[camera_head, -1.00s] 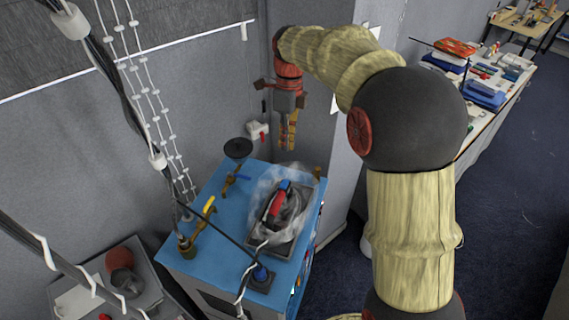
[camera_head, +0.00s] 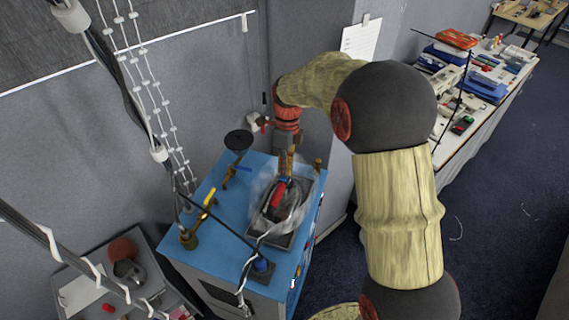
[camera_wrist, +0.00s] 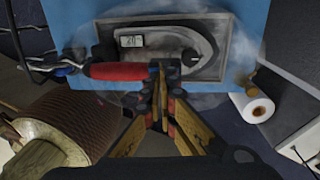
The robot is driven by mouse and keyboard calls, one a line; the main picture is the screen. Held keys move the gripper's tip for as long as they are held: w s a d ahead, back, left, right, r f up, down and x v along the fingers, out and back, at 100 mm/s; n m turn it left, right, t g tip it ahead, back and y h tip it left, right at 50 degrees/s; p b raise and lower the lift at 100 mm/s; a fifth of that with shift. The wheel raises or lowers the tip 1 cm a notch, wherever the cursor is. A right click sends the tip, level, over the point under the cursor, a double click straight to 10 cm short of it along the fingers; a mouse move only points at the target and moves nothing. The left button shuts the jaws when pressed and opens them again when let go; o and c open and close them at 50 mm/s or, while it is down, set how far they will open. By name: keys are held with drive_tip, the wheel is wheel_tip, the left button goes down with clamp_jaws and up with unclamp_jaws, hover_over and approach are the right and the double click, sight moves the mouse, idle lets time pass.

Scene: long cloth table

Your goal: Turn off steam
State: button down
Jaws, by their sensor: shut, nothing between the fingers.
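An iron with a red handle (camera_head: 278,193) lies in a dark tray (camera_head: 264,232) on a blue steam unit (camera_head: 222,246). Whitish steam surrounds it. In the wrist view the iron (camera_wrist: 185,42) shows its red handle (camera_wrist: 118,71) and a small display (camera_wrist: 130,41). My gripper (camera_head: 286,172) is shut and empty, pointing down at the iron's far end. In the wrist view its fingertips (camera_wrist: 163,70) are at the right end of the handle; I cannot tell whether they touch. A yellow-handled valve (camera_head: 208,199) and a blue-handled valve (camera_head: 237,170) stand left of the iron.
A black funnel (camera_head: 239,140) rises at the unit's back. A dark rod crosses above the unit, and cords hang at the left. A grey wall stands close behind. A white roll (camera_wrist: 258,108) shows right in the wrist view. A cluttered long table (camera_head: 480,100) stands at the right.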

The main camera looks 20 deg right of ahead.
drive_tip(key=shift+s+a+f, duration=0.1)
drive_tip(key=shift+s+f, duration=0.05)
drive_tip(key=shift+f, duration=0.3)
drive_tip(key=shift+s+f+t+b, duration=0.15)
drive_tip(key=shift+s+t+b, duration=0.15)
drive_tip(key=shift+b, duration=0.2)
drive_tip(key=shift+w+h, duration=0.3)
drive_tip(key=shift+w+d, duration=0.25)
drive_tip(key=shift+d, duration=0.1)
